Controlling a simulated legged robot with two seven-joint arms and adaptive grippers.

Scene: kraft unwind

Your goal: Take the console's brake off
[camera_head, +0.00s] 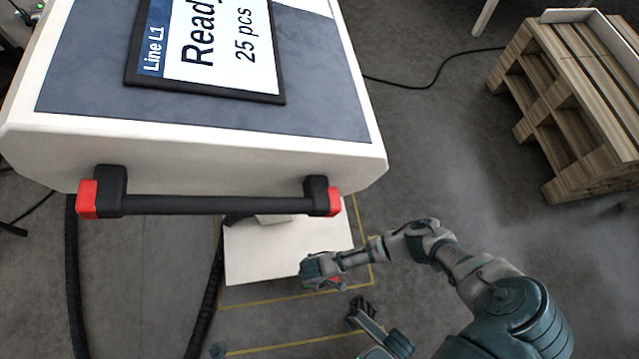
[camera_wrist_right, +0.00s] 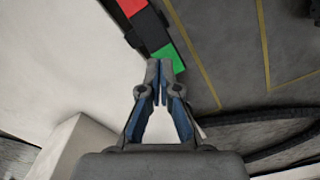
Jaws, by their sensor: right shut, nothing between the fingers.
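The console (camera_head: 190,160) is a white cabinet above a white base plate (camera_head: 262,262). In the right wrist view, a black bar with a red end (camera_wrist_right: 131,6) and a green end (camera_wrist_right: 170,60) lies along the plate's edge; it looks like the brake pedal. My right gripper (camera_wrist_right: 159,66) is shut and empty, its tips right by the green end. I cannot tell whether they touch it. In the head view the right gripper (camera_head: 320,272) is low over the base plate's right front corner and partly hides the pedal.
A black handle (camera_head: 215,205) with red ends crosses the console's front, above the right gripper. A screen (camera_head: 210,48) on top reads "Ready 25 pcs". Black hoses (camera_head: 75,280) hang at left. A wooden pallet stack (camera_head: 575,100) stands right; yellow lines mark the floor.

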